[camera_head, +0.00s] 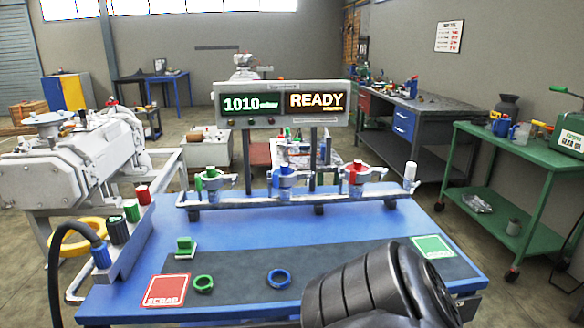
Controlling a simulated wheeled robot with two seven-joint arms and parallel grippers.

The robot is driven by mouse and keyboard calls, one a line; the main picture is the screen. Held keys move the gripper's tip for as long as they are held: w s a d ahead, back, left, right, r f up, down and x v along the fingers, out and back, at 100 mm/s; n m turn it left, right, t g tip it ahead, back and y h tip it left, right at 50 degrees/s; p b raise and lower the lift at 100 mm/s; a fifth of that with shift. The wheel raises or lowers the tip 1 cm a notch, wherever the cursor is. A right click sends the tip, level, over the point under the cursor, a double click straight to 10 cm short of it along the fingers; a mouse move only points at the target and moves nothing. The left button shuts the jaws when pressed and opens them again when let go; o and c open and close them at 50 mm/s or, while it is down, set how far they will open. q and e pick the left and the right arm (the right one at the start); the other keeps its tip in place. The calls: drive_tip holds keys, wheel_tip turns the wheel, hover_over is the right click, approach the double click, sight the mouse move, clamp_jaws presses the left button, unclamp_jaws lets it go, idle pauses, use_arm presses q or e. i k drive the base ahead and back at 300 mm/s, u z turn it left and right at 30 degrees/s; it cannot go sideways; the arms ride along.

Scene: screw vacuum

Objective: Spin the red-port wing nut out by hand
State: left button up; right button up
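The red port (356,173) stands on the rail at the back of the blue table, right of the blue port and the green port. A grey metal clamp sits around it, and its wing nut (379,173) seems to be on the right side, too small to tell how far it is threaded. A dark ribbed part of my own arm fills the bottom centre-right, in front of the table. No gripper fingers show on it, and nothing of my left arm is in view.
The green port (211,180) and blue port (286,178) share the metal rail (250,202). A green ring (203,284), a blue ring (279,278), a red SCRAP card (167,290) and a green card (433,247) lie on the tabletop. A display (284,103) reads 1010 and READY.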

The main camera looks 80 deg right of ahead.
sight(381, 173)
drive_tip(key=z, duration=2.95)
